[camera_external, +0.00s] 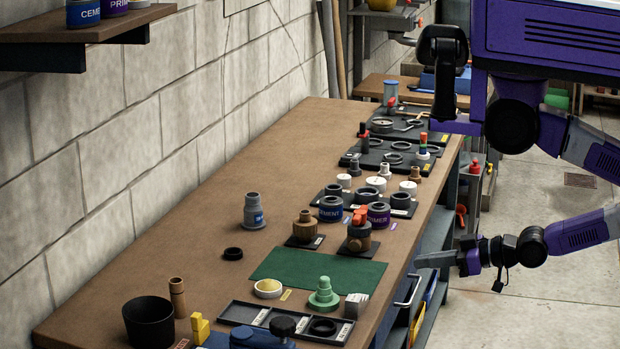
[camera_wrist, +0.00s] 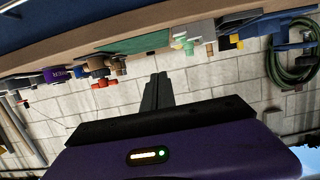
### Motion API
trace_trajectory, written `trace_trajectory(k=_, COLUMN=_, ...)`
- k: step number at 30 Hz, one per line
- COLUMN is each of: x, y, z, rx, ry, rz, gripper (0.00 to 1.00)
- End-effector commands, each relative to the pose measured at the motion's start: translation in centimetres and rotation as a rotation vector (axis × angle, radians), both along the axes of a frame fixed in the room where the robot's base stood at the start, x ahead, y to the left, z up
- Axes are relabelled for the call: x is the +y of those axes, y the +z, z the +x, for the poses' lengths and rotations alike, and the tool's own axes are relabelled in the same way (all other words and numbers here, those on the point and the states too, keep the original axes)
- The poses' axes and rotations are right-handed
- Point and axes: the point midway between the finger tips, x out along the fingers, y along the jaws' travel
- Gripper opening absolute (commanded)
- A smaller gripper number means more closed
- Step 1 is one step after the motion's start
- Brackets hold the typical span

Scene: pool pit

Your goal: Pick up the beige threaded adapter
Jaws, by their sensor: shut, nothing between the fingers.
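Several tan or brown fittings stand on the bench, and I cannot tell for sure which is the beige threaded adapter. A tan-brown stepped fitting (camera_external: 305,226) stands upright on a small dark pad at mid-bench. A smaller beige fitting (camera_external: 414,174) stands farther back among white fittings. My gripper (camera_external: 420,261) is off the bench's right edge, beside the green mat, apart from all the fittings. Its fingers (camera_wrist: 160,78) are together and empty in the wrist view. In that view the bench things appear upside down along the top.
A brown valve with an orange handle (camera_external: 359,232) stands near the bench's right edge. The green mat (camera_external: 318,269) is bare. A black cup (camera_external: 149,322) and a divided dark tray (camera_external: 240,312) are at the front. A grey fitting (camera_external: 254,211) stands left, with clear bench (camera_external: 180,250) around it.

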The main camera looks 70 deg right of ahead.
Motion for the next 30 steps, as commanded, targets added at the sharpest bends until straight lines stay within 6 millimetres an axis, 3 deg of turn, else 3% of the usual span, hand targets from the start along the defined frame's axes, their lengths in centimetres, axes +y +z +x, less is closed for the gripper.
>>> trace_trajectory(k=3, x=0.0, y=0.0, z=0.0, rx=0.000, ry=0.000, rz=0.000, gripper=0.02)
trace_trajectory(k=9, x=0.0, y=0.0, z=0.0, rx=0.000, ry=0.000, rz=0.000, gripper=0.41)
trace_trajectory(k=11, x=0.0, y=0.0, z=0.0, rx=0.000, ry=0.000, rz=0.000, gripper=0.50)
trace_trajectory(k=23, x=-0.6, y=0.5, z=0.4, rx=-0.012, ry=-0.037, rz=0.000, gripper=0.50)
trace_trajectory(k=26, x=-2.0, y=2.0, z=2.4, rx=-0.074, ry=-0.112, rz=-0.003, gripper=0.50)
trace_trajectory(k=30, x=-5.6, y=3.3, z=5.8, rx=-0.176, ry=-0.257, rz=-0.012, gripper=0.50)
